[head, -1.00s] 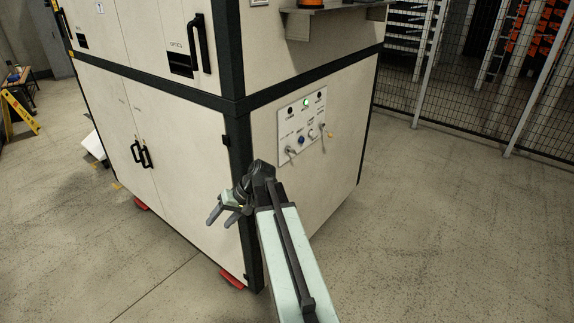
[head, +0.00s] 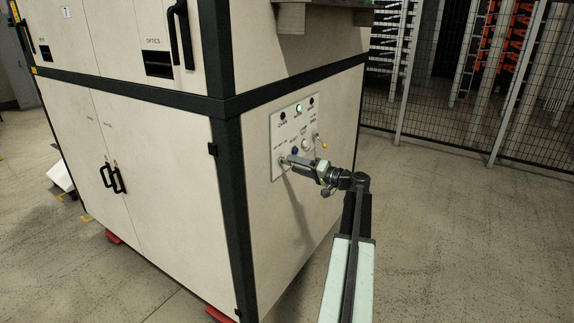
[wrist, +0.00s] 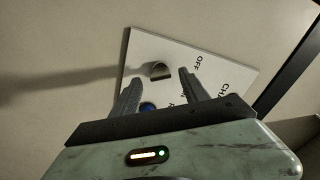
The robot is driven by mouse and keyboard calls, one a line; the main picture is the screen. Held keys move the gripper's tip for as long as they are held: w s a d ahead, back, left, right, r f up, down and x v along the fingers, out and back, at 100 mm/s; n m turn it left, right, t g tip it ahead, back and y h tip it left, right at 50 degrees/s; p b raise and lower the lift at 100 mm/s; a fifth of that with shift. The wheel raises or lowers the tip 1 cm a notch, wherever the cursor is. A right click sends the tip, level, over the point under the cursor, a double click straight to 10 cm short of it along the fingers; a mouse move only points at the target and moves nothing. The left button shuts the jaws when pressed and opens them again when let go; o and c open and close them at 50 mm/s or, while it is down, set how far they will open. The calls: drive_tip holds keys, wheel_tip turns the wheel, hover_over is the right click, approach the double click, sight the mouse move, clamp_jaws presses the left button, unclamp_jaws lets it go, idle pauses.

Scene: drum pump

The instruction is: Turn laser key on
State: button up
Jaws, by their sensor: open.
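The control panel (head: 276,140) is a white plate on the right face of the big cream cabinet. My gripper (head: 287,161) reaches its lower left part from the right, hiding the key there in the head view. In the wrist view a short grey key or knob (wrist: 159,70) stands out from the panel (wrist: 145,45), near the word OFF. My open gripper fingers (wrist: 160,77) lie on either side of it in the picture, tips close to its level. I see no contact; the depth gap is unclear.
A blue button (wrist: 148,107) sits close to my left finger. A lit green lamp (head: 298,108) and a second key-like part with a yellow tag (head: 322,144) are on the panel. A shelf (head: 322,15) juts out above. The floor (head: 450,230) to the right is clear.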

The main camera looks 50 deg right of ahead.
sight(289, 165)
drive_tip(key=shift+x, duration=1.5)
drive_tip(key=c, duration=1.1)
drive_tip(key=shift+a, duration=0.1)
clamp_jaws()
drive_tip(key=shift+m, duration=0.4)
drive_tip(key=m, duration=0.4)
drive_tip(key=shift+m, duration=0.4)
drive_tip(key=m, duration=0.6)
drive_tip(key=shift+s, duration=0.1)
drive_tip(key=shift+m, duration=0.3)
